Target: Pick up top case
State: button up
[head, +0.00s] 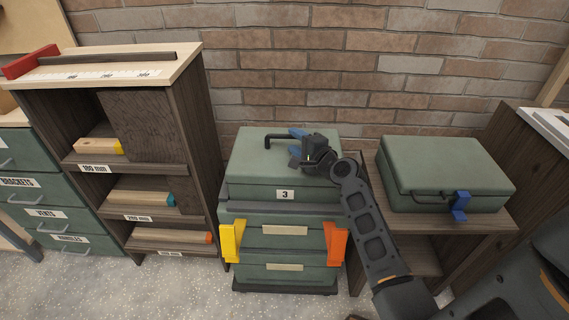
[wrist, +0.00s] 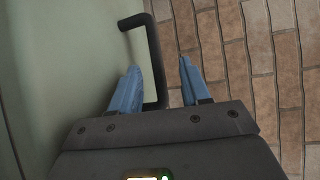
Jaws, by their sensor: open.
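The top case (head: 262,173) is a green box labelled 3, lying on a stack of green cases in the middle of the head view. Its dark bar handle (head: 282,138) stands up on its top; the handle also shows in the wrist view (wrist: 153,55). My gripper (head: 297,133) is over the right part of the case top, by the handle. In the wrist view my gripper (wrist: 160,78) has its two blue fingers apart, with the handle's long bar between them, nearer the left finger. Whether a finger touches the handle I cannot tell.
Lower green cases (head: 285,240) carry yellow (head: 231,240) and orange (head: 335,243) side latches. Another green case (head: 440,170) with a blue latch sits on a wooden stand at right. A wooden shelf (head: 208,130) stands at left, a brick wall (head: 330,60) behind.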

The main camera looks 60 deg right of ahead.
aim_at(290, 138)
jog(key=x, duration=0.5)
jog(key=shift+s+d+f, duration=0.15)
jog(key=shift+f, duration=0.15)
grip_shut()
dwell(1.0)
jog(key=shift+r, duration=0.2)
